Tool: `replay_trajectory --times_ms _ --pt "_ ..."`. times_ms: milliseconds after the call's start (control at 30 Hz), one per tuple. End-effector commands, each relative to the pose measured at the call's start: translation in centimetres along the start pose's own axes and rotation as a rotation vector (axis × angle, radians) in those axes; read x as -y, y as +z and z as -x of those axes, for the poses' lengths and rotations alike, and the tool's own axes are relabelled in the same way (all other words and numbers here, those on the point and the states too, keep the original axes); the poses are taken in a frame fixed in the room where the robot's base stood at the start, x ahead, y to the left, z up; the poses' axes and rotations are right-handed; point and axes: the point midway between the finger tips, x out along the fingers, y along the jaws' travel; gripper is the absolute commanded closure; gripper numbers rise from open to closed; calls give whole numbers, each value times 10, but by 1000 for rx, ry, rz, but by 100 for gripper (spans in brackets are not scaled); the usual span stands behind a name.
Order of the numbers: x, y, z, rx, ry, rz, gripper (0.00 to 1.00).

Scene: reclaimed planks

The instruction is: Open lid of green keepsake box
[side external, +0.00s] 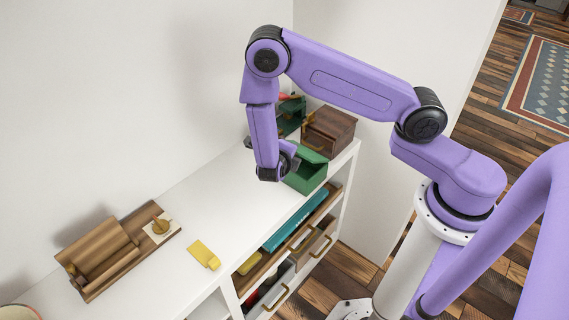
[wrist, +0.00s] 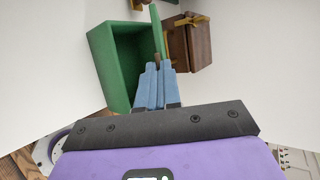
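The green keepsake box (side external: 304,178) stands on the white shelf top below my forearm. In the wrist view the green box (wrist: 112,70) shows its open top and dark, shaded inside. Its green lid (wrist: 158,32) is seen almost edge-on, raised at the right side of the opening. My gripper (wrist: 157,66) has its blue fingers close together at the lid's near end, with a small brown piece, seemingly the lid's handle, between the tips. In the side view my wrist hides the fingers and part of the box.
A brown wooden box (side external: 330,132) stands close behind the green box, with a dark green object (side external: 291,115) beside it. A wooden stand (side external: 110,250) and a yellow piece (side external: 203,254) lie farther left. The shelf between is clear. Drawers below stand partly open.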

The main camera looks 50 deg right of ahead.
Motion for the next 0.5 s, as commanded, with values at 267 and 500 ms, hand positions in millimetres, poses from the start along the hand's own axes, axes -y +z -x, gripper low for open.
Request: replay_trajectory --times_ms 267,500 --pt "38 -2 -5 -1 217 -97 100" --pt "68 -6 -16 -1 414 -180 100"
